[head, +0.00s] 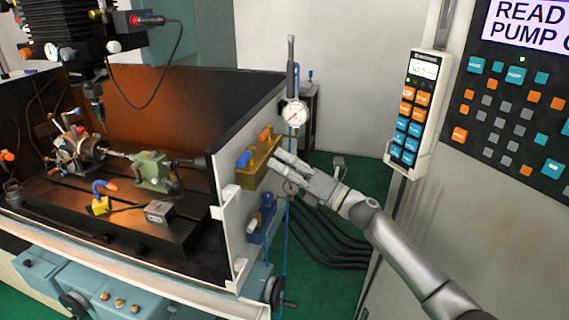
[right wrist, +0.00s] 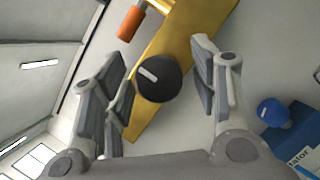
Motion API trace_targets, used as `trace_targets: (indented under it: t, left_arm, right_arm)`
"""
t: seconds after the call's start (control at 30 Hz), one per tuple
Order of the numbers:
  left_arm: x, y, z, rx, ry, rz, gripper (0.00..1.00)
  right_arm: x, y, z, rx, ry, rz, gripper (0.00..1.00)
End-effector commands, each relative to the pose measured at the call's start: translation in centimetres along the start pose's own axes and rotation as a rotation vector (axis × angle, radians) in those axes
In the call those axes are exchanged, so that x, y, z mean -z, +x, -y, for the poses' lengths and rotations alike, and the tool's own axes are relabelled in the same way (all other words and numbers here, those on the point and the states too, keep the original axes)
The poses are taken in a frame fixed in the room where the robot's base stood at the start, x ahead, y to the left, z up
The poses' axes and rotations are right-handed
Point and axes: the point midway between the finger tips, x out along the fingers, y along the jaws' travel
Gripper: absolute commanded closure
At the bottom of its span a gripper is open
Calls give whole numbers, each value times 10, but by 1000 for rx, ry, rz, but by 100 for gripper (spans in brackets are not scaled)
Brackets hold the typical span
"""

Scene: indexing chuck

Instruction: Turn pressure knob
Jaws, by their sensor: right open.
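A black round knob (right wrist: 158,80) with a white line sits on a yellow block (right wrist: 150,117) in the right wrist view. My right gripper (right wrist: 157,72) is open, with one finger on each side of the knob and a visible gap on both sides. In the head view the yellow block (head: 258,166) is on the machine's side panel, and my right gripper (head: 278,163) reaches it from the right. The black knob is hidden there. My left gripper is not in view.
An orange knob (right wrist: 131,23) is beside the black one. A blue knob (right wrist: 271,112) and blue block are on the right. A dial gauge (head: 294,113) hangs above my right gripper. A button pendant (head: 414,110) is on the right cabinet. Hoses run along the floor.

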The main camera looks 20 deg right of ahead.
Motion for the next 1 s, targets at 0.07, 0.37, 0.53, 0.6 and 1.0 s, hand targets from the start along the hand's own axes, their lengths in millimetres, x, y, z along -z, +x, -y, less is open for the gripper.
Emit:
trace_targets:
  t: [0.07,0.37,0.53,0.6,1.0]
  left_arm:
    - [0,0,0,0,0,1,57]
    - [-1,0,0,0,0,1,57]
    - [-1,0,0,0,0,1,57]
    - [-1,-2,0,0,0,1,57]
    - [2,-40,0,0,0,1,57]
  right_arm:
    - [0,0,0,0,0,0,45]
    - [0,0,0,0,0,0,80]
    - [0,-1,0,1,2,0,91]
    - [-1,0,0,3,7,1,91]
    - [-4,1,-5,74,184,4,91]
